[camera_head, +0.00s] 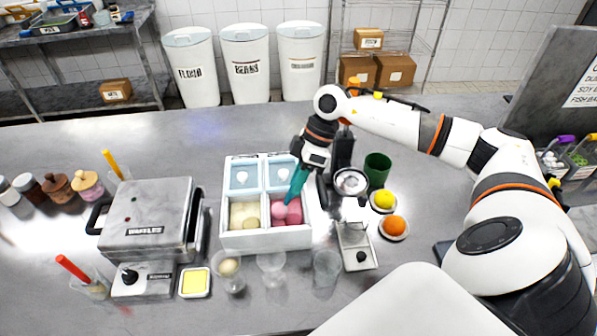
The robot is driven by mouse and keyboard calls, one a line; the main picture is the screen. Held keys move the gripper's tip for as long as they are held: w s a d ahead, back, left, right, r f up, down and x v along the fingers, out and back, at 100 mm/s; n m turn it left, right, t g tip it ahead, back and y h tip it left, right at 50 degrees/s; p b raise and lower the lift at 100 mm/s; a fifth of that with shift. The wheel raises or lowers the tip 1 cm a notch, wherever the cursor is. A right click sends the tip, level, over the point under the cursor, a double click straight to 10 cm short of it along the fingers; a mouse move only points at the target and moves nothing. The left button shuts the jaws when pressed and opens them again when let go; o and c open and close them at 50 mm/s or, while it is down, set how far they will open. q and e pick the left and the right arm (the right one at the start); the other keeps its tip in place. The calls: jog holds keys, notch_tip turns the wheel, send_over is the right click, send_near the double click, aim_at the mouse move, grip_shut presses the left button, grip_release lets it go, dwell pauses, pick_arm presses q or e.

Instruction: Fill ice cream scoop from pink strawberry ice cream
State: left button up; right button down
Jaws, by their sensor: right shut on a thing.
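The pink strawberry ice cream (287,212) lies in the front right compartment of a white ice cream box (265,240). My right gripper (304,168) is above the right side of the box and is shut on the teal handle of the ice cream scoop (297,184). The scoop tilts down to the left, with its lower end at the pink ice cream. Its bowl cannot be made out clearly, so I cannot tell whether it holds any. My left gripper is not in view.
A cream-coloured ice cream (243,214) fills the front left compartment; two pale blue lids (242,177) cover the back ones. A waffle maker (150,220) stands left. Clear glasses (326,267) stand in front. A green cup (377,169), a lemon (384,199) and an orange (396,225) are right.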

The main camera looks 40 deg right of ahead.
jog(key=shift+r+p, duration=4.2)
jog(key=shift+r, duration=0.3)
